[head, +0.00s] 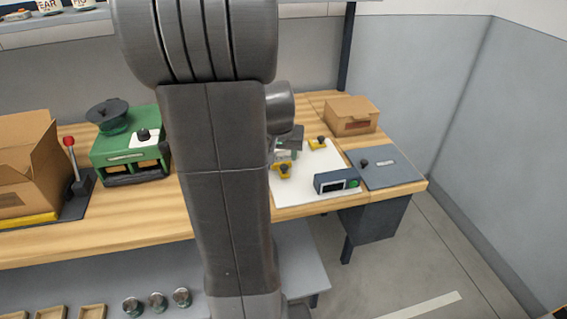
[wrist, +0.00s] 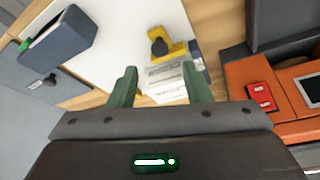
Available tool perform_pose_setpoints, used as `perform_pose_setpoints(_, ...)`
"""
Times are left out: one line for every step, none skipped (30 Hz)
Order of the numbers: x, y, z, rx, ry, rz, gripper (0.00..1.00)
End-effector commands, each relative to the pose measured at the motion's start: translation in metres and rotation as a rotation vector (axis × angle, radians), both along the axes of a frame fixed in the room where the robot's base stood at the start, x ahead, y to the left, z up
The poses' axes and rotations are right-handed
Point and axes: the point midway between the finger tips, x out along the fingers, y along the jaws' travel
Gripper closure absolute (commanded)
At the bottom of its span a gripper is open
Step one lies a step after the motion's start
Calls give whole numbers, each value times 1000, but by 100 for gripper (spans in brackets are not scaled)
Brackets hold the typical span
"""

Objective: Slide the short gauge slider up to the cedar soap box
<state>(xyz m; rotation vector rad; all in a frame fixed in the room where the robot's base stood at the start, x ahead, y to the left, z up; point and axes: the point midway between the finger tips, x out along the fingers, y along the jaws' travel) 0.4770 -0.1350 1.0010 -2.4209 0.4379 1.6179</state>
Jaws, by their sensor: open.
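My gripper (wrist: 158,78) is open above the white board (head: 310,192). A pale block with fine printed marks (wrist: 168,82) shows between and beyond its fingers; I cannot tell whether they touch it. A yellow piece with a black knob (wrist: 168,50) sits beside this block; it looks like the nearer yellow piece in the head view (head: 283,170). Another yellow piece with a black knob (head: 319,143) lies farther back. I cannot tell which one is the short gauge slider. A closed brown box with a reddish label (head: 350,116), perhaps the cedar soap box, stands at the back right.
A dark blue device (head: 335,181) stands at the board's front right, beside a grey plate with a knob (head: 390,168). An orange unit (wrist: 265,100) borders the right in the wrist view. A green unit (head: 130,155) and open carton (head: 28,165) stand left. My arm hides the bench's middle.

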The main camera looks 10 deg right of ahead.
Motion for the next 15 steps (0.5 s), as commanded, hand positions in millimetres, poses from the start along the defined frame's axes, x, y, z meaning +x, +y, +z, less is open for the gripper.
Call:
perform_pose_setpoints(3, -1, -10, 1, 5, 0, 55)
perform_pose_setpoints(4, -2, -15, 1, 5, -1, 55)
perform_pose_setpoints(7, -3, -20, 1, 4, -1, 55)
perform_pose_setpoints(8, -4, -25, 1, 4, -2, 55)
perform_pose_setpoints(10, -4, -29, 1, 4, -2, 55)
perform_pose_setpoints(12, -5, -34, 1, 4, -2, 55)
perform_pose_setpoints(13, -5, -37, 1, 4, -2, 55)
perform_pose_setpoints(15, -6, -40, 1, 3, -2, 55)
perform_pose_setpoints(16, -6, -44, 1, 3, -2, 55)
perform_pose_setpoints(17, -7, -46, 1, 3, -1, 55)
perform_pose_setpoints(18, -7, -49, 1, 2, -1, 55)
perform_pose_setpoints(19, -7, -51, 1, 2, -1, 55)
perform_pose_setpoints(20, -8, -53, 0, 2, -1, 55)
perform_pose_setpoints(20, -8, -54, 1, 2, -1, 55)
perform_pose_setpoints(21, -8, -55, 1, 1, -1, 55)
